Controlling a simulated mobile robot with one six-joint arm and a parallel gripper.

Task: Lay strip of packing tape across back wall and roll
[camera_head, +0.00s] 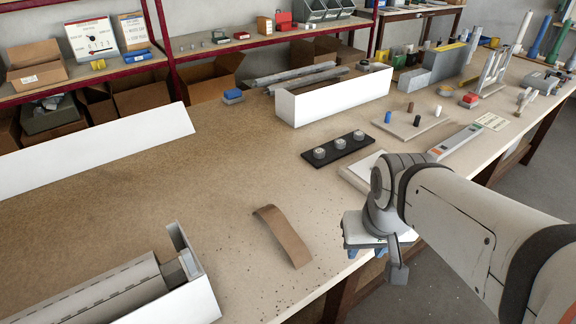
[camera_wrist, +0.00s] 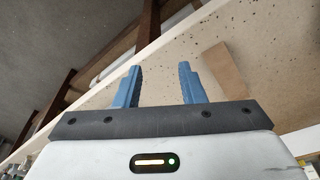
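A curved brown strip (camera_head: 283,235), which looks like packing tape, lies on the bench with its ends bent down. It also shows beyond my fingers in the wrist view (camera_wrist: 226,68). A grey slatted roll (camera_head: 100,290) lies in a white housing (camera_head: 190,303) at the lower left, cut off by the frame. A long white wall-like panel (camera_head: 95,153) stands behind it; I cannot tell whether the two join. My gripper (camera_head: 367,252) is at the bench's front edge, right of the strip and apart from it. In the wrist view its blue fingers (camera_wrist: 158,86) are open and empty.
A long white box (camera_head: 335,98) stands at the back middle, with grey profiles behind it. A black holder with several round parts (camera_head: 338,150) and a pegged board (camera_head: 410,122) stand right of centre. The bench (camera_head: 215,190) is clear between panel and strip, apart from crumbs.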

